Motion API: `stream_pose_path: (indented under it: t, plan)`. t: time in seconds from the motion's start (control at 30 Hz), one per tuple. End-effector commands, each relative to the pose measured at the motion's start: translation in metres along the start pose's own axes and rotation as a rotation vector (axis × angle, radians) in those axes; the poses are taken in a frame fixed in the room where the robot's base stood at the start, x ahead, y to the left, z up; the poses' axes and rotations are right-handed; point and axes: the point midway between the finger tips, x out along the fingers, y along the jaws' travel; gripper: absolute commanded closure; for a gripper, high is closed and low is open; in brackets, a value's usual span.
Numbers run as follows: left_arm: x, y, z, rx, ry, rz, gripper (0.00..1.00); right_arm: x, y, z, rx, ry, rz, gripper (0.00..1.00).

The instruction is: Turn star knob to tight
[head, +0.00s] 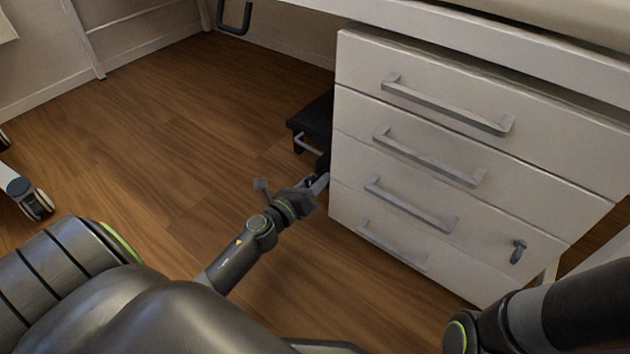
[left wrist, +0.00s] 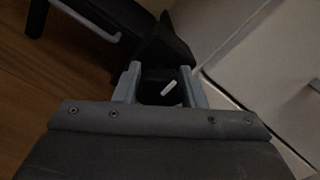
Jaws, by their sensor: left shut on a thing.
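My left gripper (head: 319,183) reaches in low beside the left side of the white drawer unit. In the head view the knob is mostly hidden by the gripper and the drawer unit. My right gripper is out of view; only part of the right arm shows at the lower right.
The white drawer unit (head: 352,149) with grey bar handles stands right beside the left gripper. A black piece of equipment (head: 313,116) with a pale bar is behind the gripper under the desk (head: 440,30). A caster (head: 36,204) is at far left. The wooden floor (head: 165,125) is open.

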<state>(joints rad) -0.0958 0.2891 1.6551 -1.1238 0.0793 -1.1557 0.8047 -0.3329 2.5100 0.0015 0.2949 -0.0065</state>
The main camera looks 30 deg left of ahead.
Motion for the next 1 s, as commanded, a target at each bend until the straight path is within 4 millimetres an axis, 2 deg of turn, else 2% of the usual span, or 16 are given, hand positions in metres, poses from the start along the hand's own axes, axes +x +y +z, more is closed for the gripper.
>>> stream_pose_path:
  t: [0.07, 0.1, 0.23, 0.47, 0.63, 0.77, 1.0]
  plan:
    - [-0.001, 0.002, -0.001, 0.003, 0.003, 0.004, 0.85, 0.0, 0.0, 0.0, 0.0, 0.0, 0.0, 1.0]
    - [-0.001, 0.002, -0.001, 0.003, 0.003, 0.004, 0.57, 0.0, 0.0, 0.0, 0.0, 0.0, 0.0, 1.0]
    - [-0.001, 0.001, -0.001, 0.002, 0.002, 0.002, 0.42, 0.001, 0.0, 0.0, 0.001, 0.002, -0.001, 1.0]
    - [0.0, -0.001, 0.0, -0.003, 0.0, -0.002, 0.42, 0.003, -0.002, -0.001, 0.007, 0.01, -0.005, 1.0]
    - [0.001, -0.002, 0.001, -0.091, -0.001, -0.004, 0.42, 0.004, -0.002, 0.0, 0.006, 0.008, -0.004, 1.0]
    - [0.001, -0.002, 0.002, -0.273, -0.001, -0.004, 0.42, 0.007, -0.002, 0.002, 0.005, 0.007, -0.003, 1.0]
    - [0.0, -0.001, 0.002, -0.697, 0.0, -0.002, 0.42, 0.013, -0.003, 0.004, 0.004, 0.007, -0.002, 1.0]
